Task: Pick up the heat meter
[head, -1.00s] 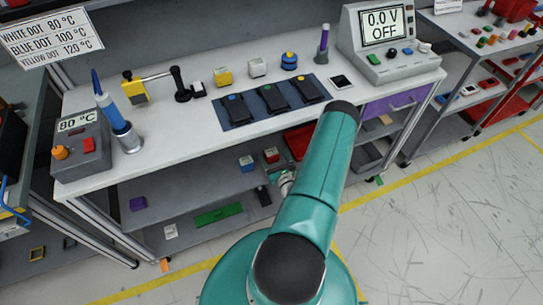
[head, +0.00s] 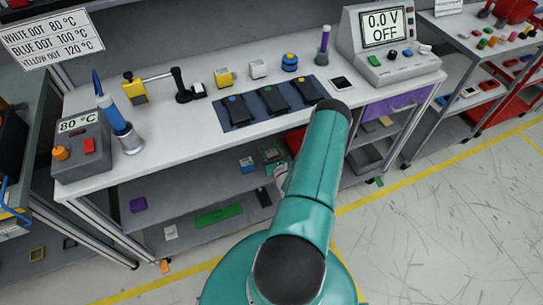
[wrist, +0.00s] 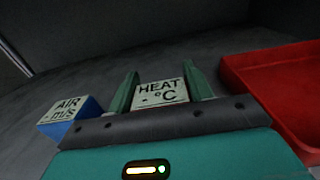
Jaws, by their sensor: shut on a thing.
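The heat meter (wrist: 162,93) is a small block whose pale top reads "HEAT °C". In the wrist view it sits between the two teal fingers of my gripper (wrist: 160,75), which is shut on it. In the head view my gripper (head: 271,156) is at the shelf under the workbench, and the arm hides part of it. The fingers cover most of the meter there. I cannot tell whether the meter touches the shelf.
A blue air meter (wrist: 68,118) stands just left of the heat meter; it also shows in the head view (head: 247,164). A red tray (wrist: 262,75) lies close on the right. The bench top (head: 170,137) overhangs the shelf. A green board (head: 218,215) lies on the lower shelf.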

